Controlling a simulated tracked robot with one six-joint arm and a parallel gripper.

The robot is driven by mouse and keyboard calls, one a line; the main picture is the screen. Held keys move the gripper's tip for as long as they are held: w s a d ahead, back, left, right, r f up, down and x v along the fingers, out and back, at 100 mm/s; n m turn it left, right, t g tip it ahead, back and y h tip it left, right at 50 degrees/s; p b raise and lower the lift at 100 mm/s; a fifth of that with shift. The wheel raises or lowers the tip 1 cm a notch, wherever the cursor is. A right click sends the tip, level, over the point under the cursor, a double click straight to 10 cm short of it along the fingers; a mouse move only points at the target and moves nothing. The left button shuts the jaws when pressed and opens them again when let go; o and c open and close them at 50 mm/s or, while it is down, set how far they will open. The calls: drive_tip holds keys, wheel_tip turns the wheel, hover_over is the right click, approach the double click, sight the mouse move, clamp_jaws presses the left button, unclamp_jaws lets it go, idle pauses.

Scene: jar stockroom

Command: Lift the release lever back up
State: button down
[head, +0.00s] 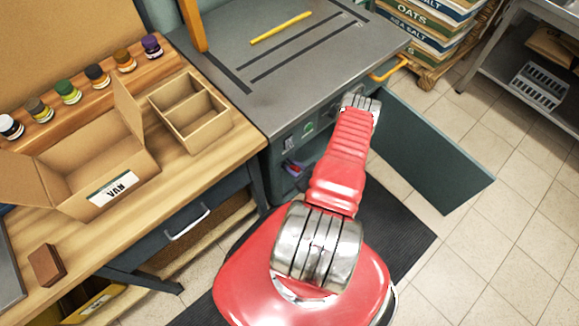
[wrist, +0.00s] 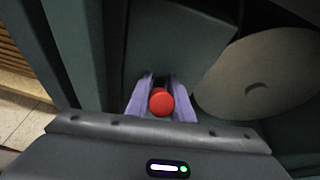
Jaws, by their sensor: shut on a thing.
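In the wrist view a round red knob (wrist: 161,102) sits between the two purple fingers of my gripper (wrist: 161,90). The fingers are shut on it, one on each side. I take it to be the end of the release lever; the lever's shaft is mostly hidden behind the knob. In the head view my red arm reaches to the front of the grey machine (head: 330,85), and I cannot make out the gripper or lever there. Whether the lever stands up or down cannot be told.
A large pale disc (wrist: 262,75) is right of the fingers, beside dark panels. In the head view an open dark door (head: 425,150) stands right of my arm. A wooden bench with a carton (head: 85,165), divider box (head: 190,110) and several jars is at left. Sacks are behind.

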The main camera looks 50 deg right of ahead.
drive_tip(key=shift+r, duration=0.1)
drive_tip(key=c, duration=1.5)
unclamp_jaws()
drive_tip(key=shift+c, duration=0.2)
drive_tip(key=v, duration=1.3)
drive_tip(key=shift+s+r, duration=0.2)
drive_tip(key=shift+s, duration=0.15)
drive_tip(key=shift+c, duration=0.5)
